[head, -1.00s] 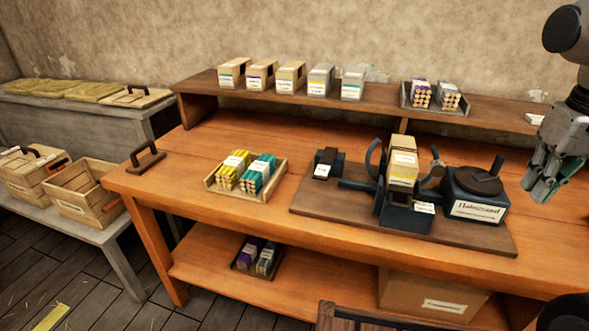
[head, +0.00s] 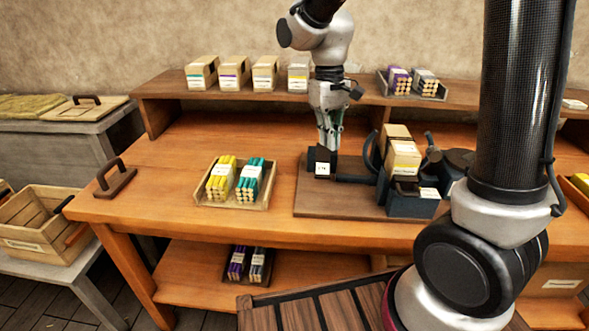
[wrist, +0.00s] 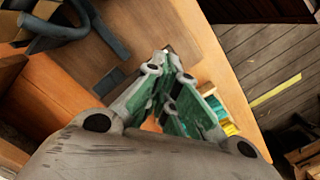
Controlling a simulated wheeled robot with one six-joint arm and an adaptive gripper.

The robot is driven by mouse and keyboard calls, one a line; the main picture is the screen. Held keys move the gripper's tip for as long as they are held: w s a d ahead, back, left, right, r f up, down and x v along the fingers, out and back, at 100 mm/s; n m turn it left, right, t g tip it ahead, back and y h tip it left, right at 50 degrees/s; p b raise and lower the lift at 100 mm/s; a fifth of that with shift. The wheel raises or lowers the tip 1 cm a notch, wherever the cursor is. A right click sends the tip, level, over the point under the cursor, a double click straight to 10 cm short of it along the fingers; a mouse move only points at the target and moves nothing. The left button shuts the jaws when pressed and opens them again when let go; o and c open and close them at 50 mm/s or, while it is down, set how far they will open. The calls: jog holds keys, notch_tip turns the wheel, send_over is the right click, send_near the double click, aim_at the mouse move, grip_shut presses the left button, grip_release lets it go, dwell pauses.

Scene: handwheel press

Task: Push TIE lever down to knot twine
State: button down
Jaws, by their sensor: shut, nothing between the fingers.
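The press (head: 405,175) stands on a brown base board (head: 318,203) on the workbench. At its left is a dark block with a white label (head: 322,168), which looks like the TIE lever's end; the lettering is too small to read. A dark bar (head: 352,179) runs from beside it toward the press. My gripper (head: 330,146) is shut and empty, pointing down at the dark block. The fingertips overlap the block's top in the head view, and I cannot tell whether they touch. In the wrist view my fingers (wrist: 171,62) hide most of the block.
A tray of yellow and teal bundles (head: 200,203) lies left of the board. Boxes (head: 233,73) and a tray of purple and grey bundles (head: 437,95) stand on the back shelf (head: 160,90). My arm covers the press's right side.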

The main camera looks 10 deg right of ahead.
aim_at(322, 170)
jog(key=shift+w+a+r, duration=0.3)
jog(key=shift+w+a, duration=0.3)
jog(key=shift+a, duration=0.25)
jog(key=shift+f, duration=0.15)
jog(key=f, duration=0.5)
jog(key=shift+s+d+f, duration=0.1)
jog(key=shift+s+f, duration=0.15)
jog(key=shift+s, duration=0.05)
jog(key=shift+f, duration=0.6)
